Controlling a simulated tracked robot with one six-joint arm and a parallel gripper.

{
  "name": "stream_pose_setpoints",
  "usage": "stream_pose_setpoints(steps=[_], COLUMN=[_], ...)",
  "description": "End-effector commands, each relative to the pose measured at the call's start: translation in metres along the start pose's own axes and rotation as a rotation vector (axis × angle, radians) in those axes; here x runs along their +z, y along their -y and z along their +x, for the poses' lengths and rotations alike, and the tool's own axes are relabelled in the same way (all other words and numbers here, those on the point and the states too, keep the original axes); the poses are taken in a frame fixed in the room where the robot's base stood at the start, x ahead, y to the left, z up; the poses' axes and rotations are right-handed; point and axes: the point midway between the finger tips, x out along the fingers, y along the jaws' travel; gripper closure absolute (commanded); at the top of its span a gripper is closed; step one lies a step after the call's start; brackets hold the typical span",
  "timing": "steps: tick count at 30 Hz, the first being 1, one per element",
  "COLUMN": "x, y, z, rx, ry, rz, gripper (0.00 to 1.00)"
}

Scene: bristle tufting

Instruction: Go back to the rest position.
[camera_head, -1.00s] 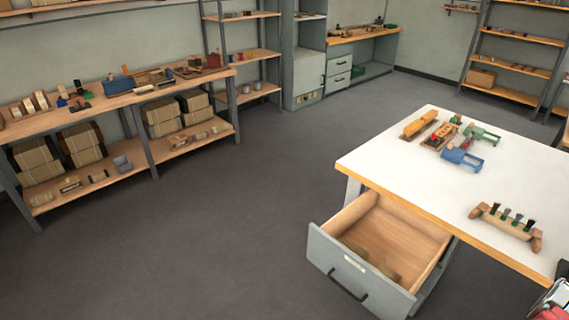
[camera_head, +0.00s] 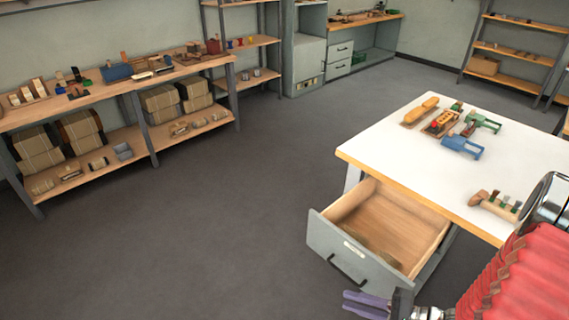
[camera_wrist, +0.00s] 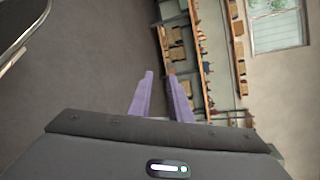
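My gripper (camera_head: 346,301) is at the bottom of the head view, in front of the open drawer. Its two purple fingers also show in the wrist view (camera_wrist: 160,76), with a gap between them and nothing held. My red-sleeved arm comes in from the lower right and hides the right part of the white-topped table (camera_head: 510,150). A wooden holder with dark tufts (camera_head: 499,206) lies near the table's front edge, its right end hidden by my arm.
The grey drawer (camera_head: 352,251) stands pulled out under the table. A stocked shelf bench (camera_head: 110,88) stands at left. The floor between is clear.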

Motion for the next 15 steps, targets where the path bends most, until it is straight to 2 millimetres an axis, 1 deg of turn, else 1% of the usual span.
stream_pose_setpoints(steps=[1, 3, 15], x=[0.006, 0.014, 0.059], y=[0.008, 0.016, 0.051], z=[0.001, 0.002, 0.002], rx=[0.03, 0.069, 0.316], ry=[0.022, 0.052, 0.178], rz=[-0.021, -0.042, -0.168], gripper=[0.82, 0.82, 0.82])
